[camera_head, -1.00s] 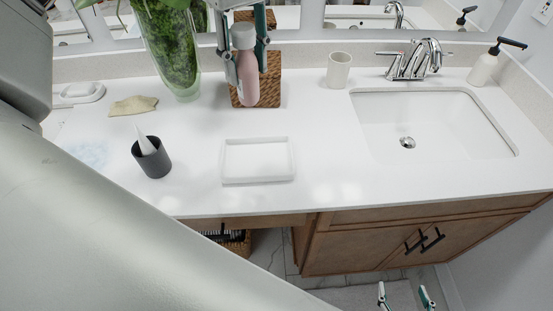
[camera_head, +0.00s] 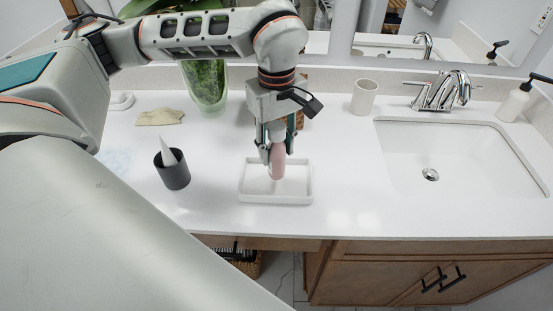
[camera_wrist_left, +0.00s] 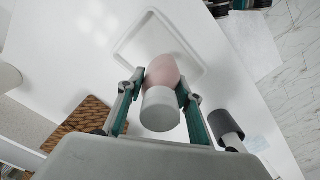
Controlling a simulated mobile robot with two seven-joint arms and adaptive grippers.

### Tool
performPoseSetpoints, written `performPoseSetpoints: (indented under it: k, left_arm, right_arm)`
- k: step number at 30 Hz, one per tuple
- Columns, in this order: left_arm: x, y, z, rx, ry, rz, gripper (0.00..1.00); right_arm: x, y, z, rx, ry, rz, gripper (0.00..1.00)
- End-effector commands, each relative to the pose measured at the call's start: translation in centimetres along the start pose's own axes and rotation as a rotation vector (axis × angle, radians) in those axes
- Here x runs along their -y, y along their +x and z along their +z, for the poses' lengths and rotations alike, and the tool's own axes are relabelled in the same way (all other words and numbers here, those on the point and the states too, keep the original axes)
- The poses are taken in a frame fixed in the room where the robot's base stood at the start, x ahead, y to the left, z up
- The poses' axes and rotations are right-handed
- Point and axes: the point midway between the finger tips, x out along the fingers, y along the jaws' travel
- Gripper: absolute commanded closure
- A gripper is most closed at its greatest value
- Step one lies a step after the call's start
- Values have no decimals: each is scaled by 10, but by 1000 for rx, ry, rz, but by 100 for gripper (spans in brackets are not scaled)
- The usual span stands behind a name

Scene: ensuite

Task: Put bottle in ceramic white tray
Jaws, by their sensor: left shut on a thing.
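The pink bottle (camera_head: 278,164) with a white-grey cap is held upright between the fingers of my left gripper (camera_head: 277,150). In the left wrist view the bottle (camera_wrist_left: 162,72) shows its cap (camera_wrist_left: 160,110) toward the camera, with the gripper fingers (camera_wrist_left: 160,95) shut on either side. The ceramic white tray (camera_head: 262,198) is a shallow rectangle on the counter. The bottle's lower end is over or inside the tray's area; I cannot tell whether it touches the tray floor. The tray also shows in the left wrist view (camera_wrist_left: 190,38). My right gripper is not in view.
A dark cup (camera_head: 173,172) with a white tube stands left of the tray. A beige cloth (camera_head: 160,117), a glass vase (camera_head: 206,85) and a white tumbler (camera_head: 364,97) are at the back. The sink (camera_head: 440,160) is at right. A woven box (camera_wrist_left: 82,125) stands behind the gripper.

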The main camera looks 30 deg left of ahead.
Motion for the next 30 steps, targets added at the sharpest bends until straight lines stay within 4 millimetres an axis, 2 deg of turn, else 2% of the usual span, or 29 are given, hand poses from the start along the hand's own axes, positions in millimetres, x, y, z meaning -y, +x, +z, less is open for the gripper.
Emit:
performPoseSetpoints:
  k: [5,12,23,24,25,26,30]
  left_arm:
    - [1,10,0,1,0,-1,100]
    - [0,39,0,1,1,0,100]
    - [0,43,0,0,0,1,100]
    - [0,44,0,0,0,-1,63]
    - [0,43,0,0,0,-1,55]
    - [0,43,0,0,0,-1,48]
    - [0,43,0,0,0,-1,48]
  right_arm:
    - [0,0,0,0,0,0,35]
    - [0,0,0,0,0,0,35]
    - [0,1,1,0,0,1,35]
    - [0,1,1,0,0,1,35]
    - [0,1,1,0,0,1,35]
    - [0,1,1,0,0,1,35]
    - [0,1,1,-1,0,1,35]
